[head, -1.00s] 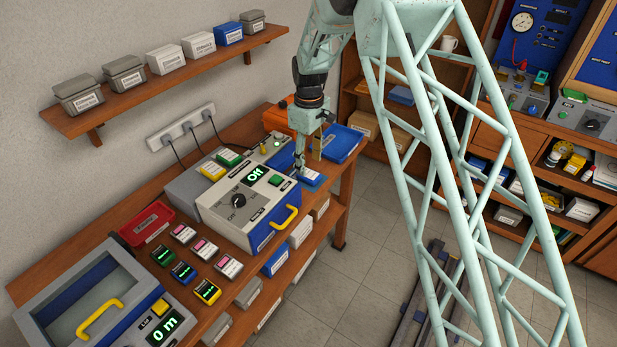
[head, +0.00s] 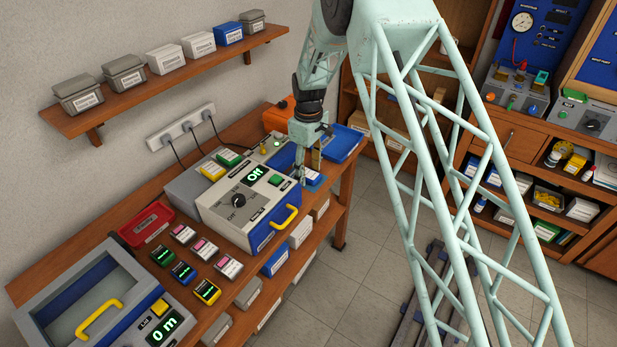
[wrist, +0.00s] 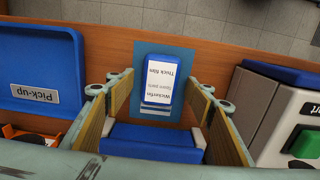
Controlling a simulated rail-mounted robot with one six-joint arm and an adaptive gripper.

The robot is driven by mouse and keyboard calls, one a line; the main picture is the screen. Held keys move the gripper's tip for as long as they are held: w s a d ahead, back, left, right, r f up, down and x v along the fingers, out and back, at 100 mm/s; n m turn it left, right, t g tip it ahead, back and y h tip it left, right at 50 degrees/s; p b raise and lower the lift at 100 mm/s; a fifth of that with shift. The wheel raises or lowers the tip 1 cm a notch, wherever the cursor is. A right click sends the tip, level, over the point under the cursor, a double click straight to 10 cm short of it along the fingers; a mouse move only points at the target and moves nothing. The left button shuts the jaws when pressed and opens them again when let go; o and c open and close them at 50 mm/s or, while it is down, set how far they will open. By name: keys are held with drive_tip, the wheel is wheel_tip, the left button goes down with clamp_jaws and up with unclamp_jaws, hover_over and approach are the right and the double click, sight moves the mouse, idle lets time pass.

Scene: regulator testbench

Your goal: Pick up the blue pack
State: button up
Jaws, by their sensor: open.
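The blue pack (wrist: 161,80) has a white label on top and lies on a flat blue mat (wrist: 187,58) on the wooden bench. In the head view the pack (head: 314,179) shows at the bench's right end, partly hidden by my gripper (head: 308,168). In the wrist view my gripper (wrist: 158,88) is open, with one finger on each side of the pack's line and gaps to both sides. The fingers look to be above the pack; their exact height is unclear. A blue block (wrist: 150,142) shows lower between the fingers; I cannot tell what it is.
A blue tray (wrist: 35,60) marked "Pick-up" is left of the mat in the wrist view. A grey device (head: 245,200) with a lit display stands close on the other side. The bench edge and floor (head: 380,200) lie just beyond the mat.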

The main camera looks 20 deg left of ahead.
sight(309, 173)
drive_tip(key=shift+c, duration=0.3)
drive_tip(key=c, duration=1)
drive_tip(key=shift+o, duration=0.2)
drive_tip(key=shift+r, duration=0.15)
wheel_tip(309, 173, up, 10)
idle(0.3)
idle(0.4)
